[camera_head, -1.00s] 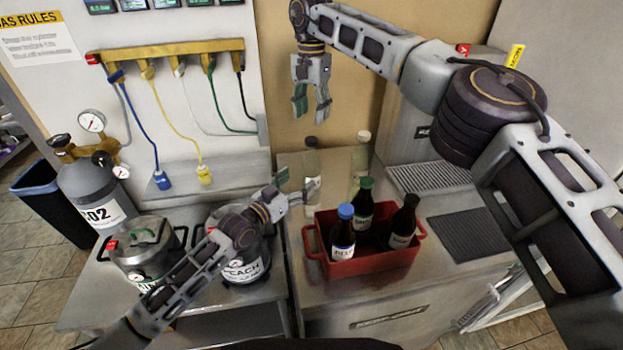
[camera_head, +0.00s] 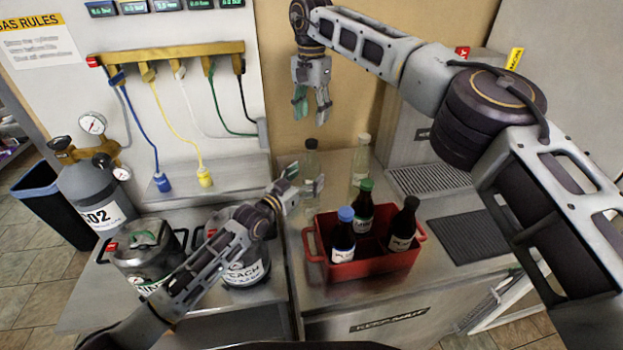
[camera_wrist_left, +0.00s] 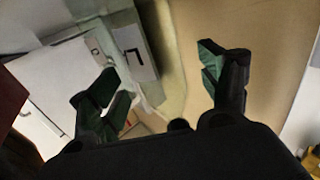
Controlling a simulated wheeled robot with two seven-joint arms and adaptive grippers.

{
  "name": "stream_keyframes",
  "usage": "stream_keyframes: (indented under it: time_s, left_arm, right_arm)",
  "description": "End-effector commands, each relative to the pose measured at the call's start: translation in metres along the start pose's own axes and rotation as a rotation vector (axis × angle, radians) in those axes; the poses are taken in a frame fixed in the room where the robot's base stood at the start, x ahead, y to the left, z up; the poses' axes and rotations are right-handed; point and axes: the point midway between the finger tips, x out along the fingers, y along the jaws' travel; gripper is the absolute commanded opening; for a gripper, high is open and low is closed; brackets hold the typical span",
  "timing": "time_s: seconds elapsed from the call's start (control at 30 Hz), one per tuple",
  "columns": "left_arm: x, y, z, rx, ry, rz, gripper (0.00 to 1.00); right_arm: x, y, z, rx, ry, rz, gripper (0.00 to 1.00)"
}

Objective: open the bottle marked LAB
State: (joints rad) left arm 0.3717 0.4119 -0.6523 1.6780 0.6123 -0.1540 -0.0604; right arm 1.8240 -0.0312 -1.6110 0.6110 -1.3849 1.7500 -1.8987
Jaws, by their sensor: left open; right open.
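My left gripper (camera_head: 305,178) is open at a clear bottle with a dark cap (camera_head: 311,158), standing at the back of the counter. The gripper hides the bottle's lower part; I cannot tell whether they touch. In the left wrist view the open fingers (camera_wrist_left: 165,92) frame a pale, see-through shape and a white patch with a dark letter like an L (camera_wrist_left: 135,52). I cannot read a full LAB mark on any bottle. A second clear bottle with a pale cap (camera_head: 361,163) stands to the right. My right gripper (camera_head: 312,107) is open and empty, hanging above the bottles.
A red crate (camera_head: 368,268) holds three dark bottles, one blue-capped (camera_head: 343,240), one green-capped (camera_head: 363,210), one dark-capped (camera_head: 404,226). A drip grate (camera_head: 470,237) lies right of the crate.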

Motion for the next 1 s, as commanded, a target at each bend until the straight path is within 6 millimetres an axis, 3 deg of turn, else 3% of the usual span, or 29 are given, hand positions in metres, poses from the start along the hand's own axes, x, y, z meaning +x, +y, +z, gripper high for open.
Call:
stream_keyframes:
  time_s: [0.3, 0.73, 1.0]
  left_arm:
    - [0.024, 0.000, 0.000, 0.000, 0.000, 0.000, 0.78]
    - [0.029, 0.000, 0.000, 0.001, 0.000, 0.000, 0.78]
    - [0.029, 0.000, 0.000, 0.001, 0.000, 0.000, 0.45]
  right_arm:
    - [0.000, 0.000, 0.000, 0.000, 0.000, 0.000, 0.49]
    - [0.000, 0.000, 0.000, 0.000, 0.000, 0.000, 0.49]
    - [0.000, 0.000, 0.000, 0.000, 0.000, 0.000, 0.49]
